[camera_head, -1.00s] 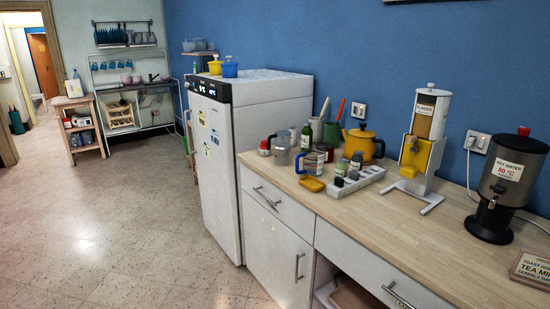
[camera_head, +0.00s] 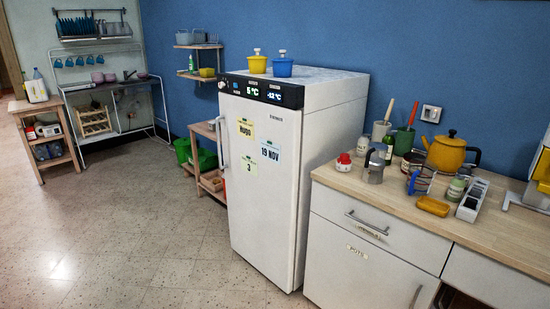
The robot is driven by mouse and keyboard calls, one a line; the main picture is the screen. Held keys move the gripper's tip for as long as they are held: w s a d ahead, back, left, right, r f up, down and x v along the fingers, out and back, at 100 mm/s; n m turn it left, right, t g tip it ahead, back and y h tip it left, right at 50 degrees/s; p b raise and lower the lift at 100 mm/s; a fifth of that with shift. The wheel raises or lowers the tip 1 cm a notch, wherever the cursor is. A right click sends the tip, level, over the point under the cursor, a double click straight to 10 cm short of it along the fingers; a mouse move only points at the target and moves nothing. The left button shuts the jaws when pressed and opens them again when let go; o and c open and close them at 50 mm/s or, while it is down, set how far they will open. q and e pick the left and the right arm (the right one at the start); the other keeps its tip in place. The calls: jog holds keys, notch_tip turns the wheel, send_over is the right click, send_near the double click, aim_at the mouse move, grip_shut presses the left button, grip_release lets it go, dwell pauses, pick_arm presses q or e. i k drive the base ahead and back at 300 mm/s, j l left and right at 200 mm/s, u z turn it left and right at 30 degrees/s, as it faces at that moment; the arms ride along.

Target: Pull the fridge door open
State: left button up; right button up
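The white fridge (camera_head: 335,120) stands against the blue wall, left of the wooden counter. Its door (camera_head: 262,200) is shut and faces the open floor. A vertical handle (camera_head: 222,145) runs along the upper left edge of the door. A black display strip (camera_head: 262,91) runs along the top front. Neither of my grippers is in view.
A yellow tub (camera_head: 257,65) and a blue tub (camera_head: 282,68) stand on the fridge. The counter (camera_head: 395,195) at right holds a yellow kettle (camera_head: 452,152) and jars. A low shelf (camera_head: 203,135) stands left of the fridge. The tiled floor (camera_head: 130,235) in front is clear.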

aim_at(260, 140)
jog(key=i+j+z, duration=0.1)
jog(key=i+j, duration=0.7)
jog(key=j, duration=0.15)
